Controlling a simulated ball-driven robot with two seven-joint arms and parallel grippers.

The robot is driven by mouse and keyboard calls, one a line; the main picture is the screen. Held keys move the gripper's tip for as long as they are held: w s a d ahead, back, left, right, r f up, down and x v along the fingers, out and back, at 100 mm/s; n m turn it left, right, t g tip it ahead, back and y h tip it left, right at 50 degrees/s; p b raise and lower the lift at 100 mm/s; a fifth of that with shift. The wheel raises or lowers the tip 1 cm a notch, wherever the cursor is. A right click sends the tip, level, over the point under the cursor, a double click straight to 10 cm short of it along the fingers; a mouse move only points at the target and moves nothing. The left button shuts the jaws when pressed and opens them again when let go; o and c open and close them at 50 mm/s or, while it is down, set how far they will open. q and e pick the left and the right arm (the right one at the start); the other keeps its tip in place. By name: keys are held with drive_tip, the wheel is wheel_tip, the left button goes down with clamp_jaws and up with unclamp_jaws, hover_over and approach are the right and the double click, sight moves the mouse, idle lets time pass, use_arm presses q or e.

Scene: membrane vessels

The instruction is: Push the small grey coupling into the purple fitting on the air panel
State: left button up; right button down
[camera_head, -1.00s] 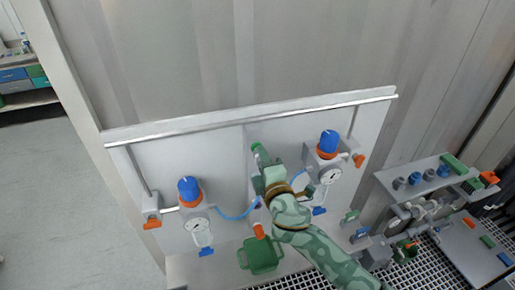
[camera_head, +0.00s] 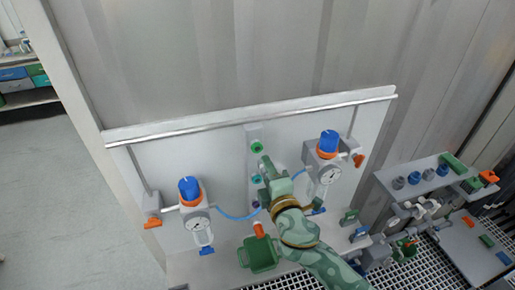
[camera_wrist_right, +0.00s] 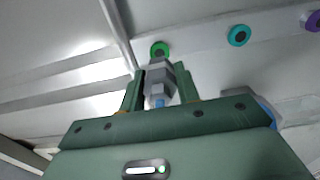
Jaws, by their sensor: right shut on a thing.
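My right gripper (camera_head: 266,164) is in front of the air panel (camera_head: 223,160), below the green fitting. In the right wrist view its fingers (camera_wrist_right: 160,92) are shut on the small grey coupling (camera_wrist_right: 159,78), whose far end points at the panel. The purple fitting (camera_wrist_right: 314,20) shows at the far right edge of that view, partly cut off and well away from the coupling. The coupling lines up in the picture with the green fitting (camera_wrist_right: 160,49); I cannot tell the gap between them. My left gripper is not in view.
A teal fitting (camera_wrist_right: 239,35) sits between the green and purple ones. Regulators with blue knobs (camera_head: 190,188) (camera_head: 329,141) flank the fittings, and a blue hose (camera_head: 236,217) runs between them. A green bin (camera_head: 262,256) stands below. A shelf (camera_head: 410,176) is at the right.

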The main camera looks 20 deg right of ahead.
drive_tip(key=shift+s, duration=0.4)
drive_tip(key=shift+f, duration=0.1)
wheel_tip(320, 180, down, 26)
drive_tip(key=b, duration=2.3)
drive_tip(key=shift+s, duration=0.45)
drive_tip(key=shift+w+b, duration=0.45)
drive_tip(key=shift+w, duration=2.45)
